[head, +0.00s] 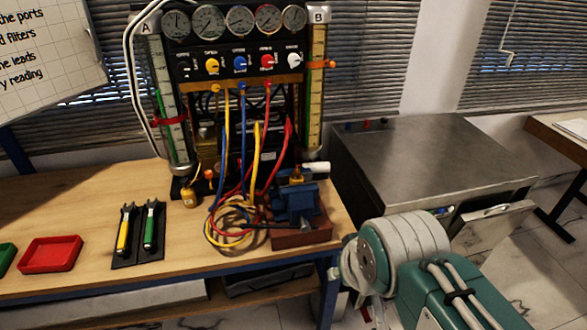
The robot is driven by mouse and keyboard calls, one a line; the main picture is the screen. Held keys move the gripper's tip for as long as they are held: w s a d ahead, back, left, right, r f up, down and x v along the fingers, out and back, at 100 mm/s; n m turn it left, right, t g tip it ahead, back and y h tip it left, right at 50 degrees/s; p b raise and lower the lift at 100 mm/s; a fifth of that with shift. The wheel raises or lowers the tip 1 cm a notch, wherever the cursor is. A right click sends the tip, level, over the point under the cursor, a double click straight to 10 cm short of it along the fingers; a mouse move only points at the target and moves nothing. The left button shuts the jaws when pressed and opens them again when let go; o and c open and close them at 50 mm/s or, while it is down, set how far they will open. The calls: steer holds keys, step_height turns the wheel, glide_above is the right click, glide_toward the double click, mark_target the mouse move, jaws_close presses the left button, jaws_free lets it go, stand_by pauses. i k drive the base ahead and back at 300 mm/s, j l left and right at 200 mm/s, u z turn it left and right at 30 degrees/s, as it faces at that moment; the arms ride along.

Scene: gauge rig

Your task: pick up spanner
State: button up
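Two spanner-like tools lie side by side on dark mats on the wooden bench, left of the gauge rig. One has a yellow handle (122,237) and the other a green handle (149,233). Their grey heads point away from me. Nothing touches or covers them. My arm shows only as teal and pale links at the lower right, well right of the tools. My gripper is not in view.
A red tray (50,254) lies left of the tools. The gauge rig (237,60) stands behind, with a tangle of coloured hoses (232,225) and a blue vise (297,203) on the right. A metal-topped cabinet (425,155) stands beside the bench (183,275).

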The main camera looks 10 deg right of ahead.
mark_target(152, 207)
steer(key=i+j, duration=0.35)
steer(key=j, duration=0.15)
steer(key=i+j, duration=0.3)
steer(key=j, duration=0.25)
steer(key=i+j, duration=0.35)
steer(key=j, duration=0.15)
steer(key=k+j+u, duration=0.05)
